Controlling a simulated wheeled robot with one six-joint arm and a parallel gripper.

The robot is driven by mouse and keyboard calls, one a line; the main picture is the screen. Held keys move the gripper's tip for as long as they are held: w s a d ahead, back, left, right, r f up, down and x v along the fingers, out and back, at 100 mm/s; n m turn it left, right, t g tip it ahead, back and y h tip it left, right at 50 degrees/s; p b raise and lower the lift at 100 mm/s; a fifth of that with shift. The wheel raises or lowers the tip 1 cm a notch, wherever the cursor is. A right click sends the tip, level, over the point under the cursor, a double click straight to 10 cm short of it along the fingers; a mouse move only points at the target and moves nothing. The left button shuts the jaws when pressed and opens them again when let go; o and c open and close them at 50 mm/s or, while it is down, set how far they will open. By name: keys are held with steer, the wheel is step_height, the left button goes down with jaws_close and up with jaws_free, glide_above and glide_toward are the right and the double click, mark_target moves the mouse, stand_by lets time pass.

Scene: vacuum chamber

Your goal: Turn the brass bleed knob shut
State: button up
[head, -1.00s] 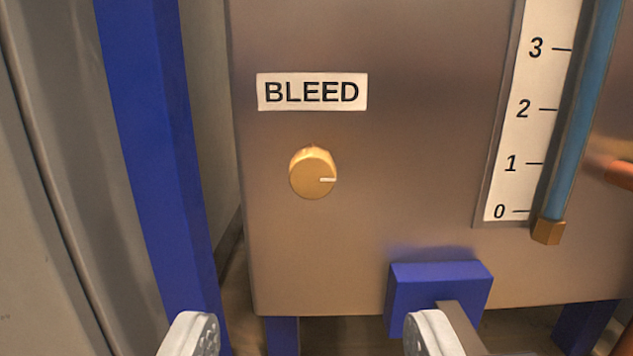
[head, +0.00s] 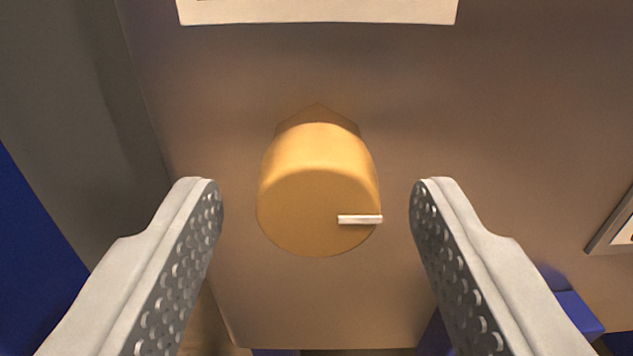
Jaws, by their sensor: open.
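The brass bleed knob (head: 315,190) sticks out of the panel in the middle of the head view. A white mark (head: 360,219) on its face points right. My gripper (head: 317,200) is open, with one finger on each side of the knob. There is a clear gap between each finger and the knob in the picture, the right one a little smaller. I cannot tell how far the fingertips reach along the knob's depth.
The brown panel (head: 480,120) fills most of the view. The lower edge of the white label (head: 320,12) shows above the knob. Blue frame parts stand at the left (head: 35,270) and lower right (head: 575,310). The gauge plate's corner (head: 615,225) shows at the right edge.

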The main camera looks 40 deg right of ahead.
steer(key=c, duration=1)
steer(key=shift+n, duration=0.4)
steer(key=n, duration=0.4)
steer(key=shift+d, duration=0.1)
steer(key=n, duration=0.4)
steer(key=shift+n, duration=0.3)
steer(key=n, duration=0.4)
steer(key=shift+n, duration=2.2)
